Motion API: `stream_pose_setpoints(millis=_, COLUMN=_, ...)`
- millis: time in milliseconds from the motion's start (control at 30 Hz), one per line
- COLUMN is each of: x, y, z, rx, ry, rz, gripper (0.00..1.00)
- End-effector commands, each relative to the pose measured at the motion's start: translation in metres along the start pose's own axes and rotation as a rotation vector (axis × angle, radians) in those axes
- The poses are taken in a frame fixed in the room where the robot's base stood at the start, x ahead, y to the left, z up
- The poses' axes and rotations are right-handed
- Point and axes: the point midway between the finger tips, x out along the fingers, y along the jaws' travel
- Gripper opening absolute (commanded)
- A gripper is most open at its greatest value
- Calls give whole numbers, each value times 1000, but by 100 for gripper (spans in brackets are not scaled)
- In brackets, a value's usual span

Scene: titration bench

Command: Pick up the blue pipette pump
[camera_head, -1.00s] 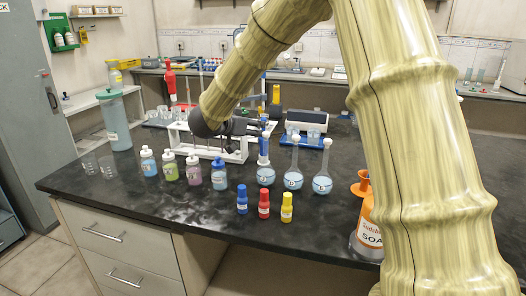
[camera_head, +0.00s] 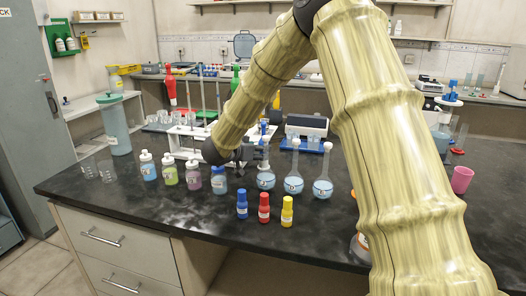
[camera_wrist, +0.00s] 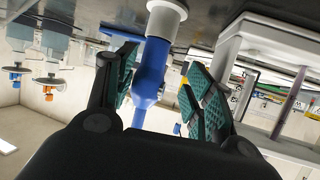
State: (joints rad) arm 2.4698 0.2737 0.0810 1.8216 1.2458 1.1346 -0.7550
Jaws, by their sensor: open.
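The blue pipette pump (camera_wrist: 152,70) shows in the wrist view as a blue body with a white end at the top of the picture. It lies between the teal-padded fingers of my gripper (camera_wrist: 160,82), which is open. A gap shows between the pump and the right finger; the left finger is close, and I cannot tell whether it touches. In the head view my gripper (camera_head: 243,156) is at the white rack (camera_head: 183,142), just behind the flasks. Only a little of the blue pump (camera_head: 264,128) shows there; the arm and gripper hide the rest.
Three round flasks (camera_head: 294,184) and a row of small bottles (camera_head: 193,180) stand close in front of my gripper. Blue, red (camera_head: 264,207) and yellow capped bottles stand nearer the front edge. Red (camera_head: 171,90) and green (camera_head: 236,78) pumps stand upright behind.

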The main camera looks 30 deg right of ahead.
Motion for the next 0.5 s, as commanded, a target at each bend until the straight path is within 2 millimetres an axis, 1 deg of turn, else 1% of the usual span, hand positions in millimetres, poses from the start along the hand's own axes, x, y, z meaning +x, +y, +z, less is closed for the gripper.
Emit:
stream_pose_setpoints(millis=33, x=9, y=1, z=1, rx=1, ry=-2, rz=3, gripper=53)
stream_pose_setpoints(millis=100, x=20, y=1, z=1, rx=1, ry=-1, rz=2, gripper=53)
stream_pose_setpoints(millis=200, x=31, y=1, z=1, rx=0, ry=-1, rz=1, gripper=53)
stream_pose_setpoints(millis=300, x=36, y=1, z=0, rx=0, ry=-1, rz=1, gripper=53)
stream_pose_setpoints(millis=500, x=36, y=0, z=0, rx=0, ry=0, rz=0, gripper=53)
